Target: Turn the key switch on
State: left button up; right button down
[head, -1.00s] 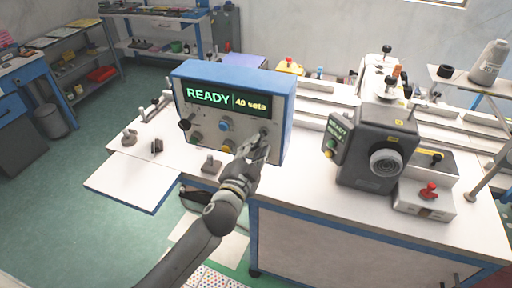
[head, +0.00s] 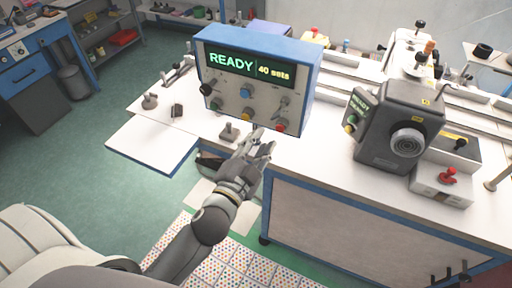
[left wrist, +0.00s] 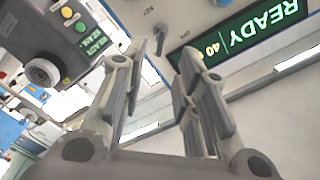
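The control box (head: 300,75) stands on the white bench, its screen lit with "READY" and "40 sets". On the right of its face is a small metal lever that looks like the key switch (head: 285,101); it also shows in the left wrist view (left wrist: 160,36), beyond the fingers. Whether it is on cannot be told. My left gripper (head: 262,142) is in front of and below the box face, apart from the switch. In the left wrist view its fingers (left wrist: 160,85) are spread with nothing between them. My right gripper is not in view.
The box also carries a black knob (head: 206,88), a blue knob (head: 246,91), a yellow button (head: 247,121) and a red button (head: 280,127). A small metal stand (head: 229,132) sits before it. A grey machine (head: 398,125) stands to the right.

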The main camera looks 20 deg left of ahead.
pick_arm(q)
jog(key=shift+s, duration=0.75)
jog(key=shift+f, duration=0.1)
notch_tip(320, 180, down, 21)
jog(key=n+g+b, duration=0.1)
jog(key=g+b, duration=0.2)
jog(key=g, duration=0.1)
jog(key=s+a+f+n+g+b, duration=0.1)
jog(key=s+f+g, duration=0.3)
jog(key=f, duration=0.8)
jog(key=s+a+f+n+g+b, duration=0.1)
jog(key=s+f, duration=0.4)
jog(key=f, duration=0.8)
jog(key=s+a+f+n+g+b, duration=0.2)
jog(key=s+f+g, duration=0.2)
jog(key=s+f, duration=0.7)
jog(key=s+a+f+n+g+b, duration=0.1)
jog(key=s+f+g, duration=0.3)
jog(key=s+f, duration=0.7)
jog(key=s+n+b, duration=0.1)
jog(key=s, duration=0.6)
jog(key=shift+s+a+f+y, duration=0.2)
jog(key=shift+a+f+y, duration=0.1)
jog(key=shift+a, duration=0.1)
